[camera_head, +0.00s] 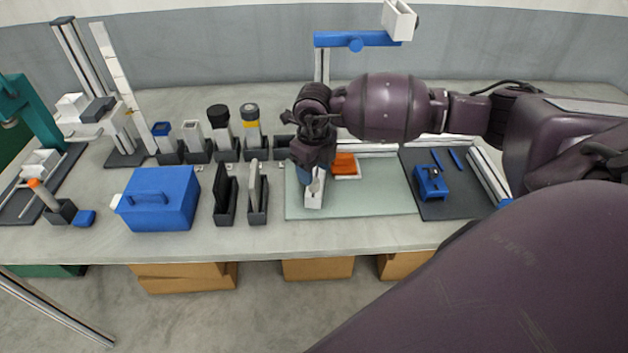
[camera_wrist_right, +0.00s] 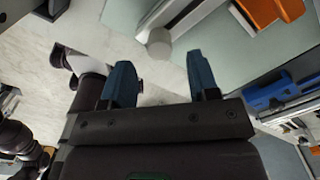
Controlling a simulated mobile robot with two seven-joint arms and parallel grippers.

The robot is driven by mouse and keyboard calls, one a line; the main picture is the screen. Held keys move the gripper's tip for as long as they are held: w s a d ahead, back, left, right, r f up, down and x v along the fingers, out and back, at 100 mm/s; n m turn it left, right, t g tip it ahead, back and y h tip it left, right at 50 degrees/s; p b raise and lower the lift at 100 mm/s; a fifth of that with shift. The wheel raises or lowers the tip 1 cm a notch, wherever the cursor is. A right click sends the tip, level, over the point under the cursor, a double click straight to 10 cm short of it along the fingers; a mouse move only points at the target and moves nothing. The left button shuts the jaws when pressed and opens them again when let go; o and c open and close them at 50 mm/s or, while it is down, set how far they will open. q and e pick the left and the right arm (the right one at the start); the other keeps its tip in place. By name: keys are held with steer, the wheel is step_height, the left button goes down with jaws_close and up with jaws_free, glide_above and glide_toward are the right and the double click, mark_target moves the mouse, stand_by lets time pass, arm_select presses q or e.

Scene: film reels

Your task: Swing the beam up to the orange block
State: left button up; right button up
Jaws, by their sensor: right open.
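The orange block (camera_head: 344,164) sits on a white base on the pale green mat (camera_head: 385,201). It also shows at the top right of the right wrist view (camera_wrist_right: 262,10). What looks like the beam, a pale bar (camera_head: 314,195), lies on the mat, partly hidden by my right gripper (camera_head: 312,176). In the wrist view the bar (camera_wrist_right: 183,16) has a round pale knob (camera_wrist_right: 159,43) at its near end, left of and apart from the orange block. My right gripper (camera_wrist_right: 160,72) is open, its blue fingers pointing toward the knob with nothing between them. My left gripper is not in view.
A blue case (camera_head: 160,199) and upright holders (camera_head: 226,200) stand left of the mat. A dark mat with a blue device (camera_head: 430,182) lies to the right. A blue-armed stand (camera_head: 355,40) rises behind. The front of the green mat is clear.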

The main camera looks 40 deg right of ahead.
mark_target(315, 180)
steer(key=shift+f, duration=2.2)
jaws_close()
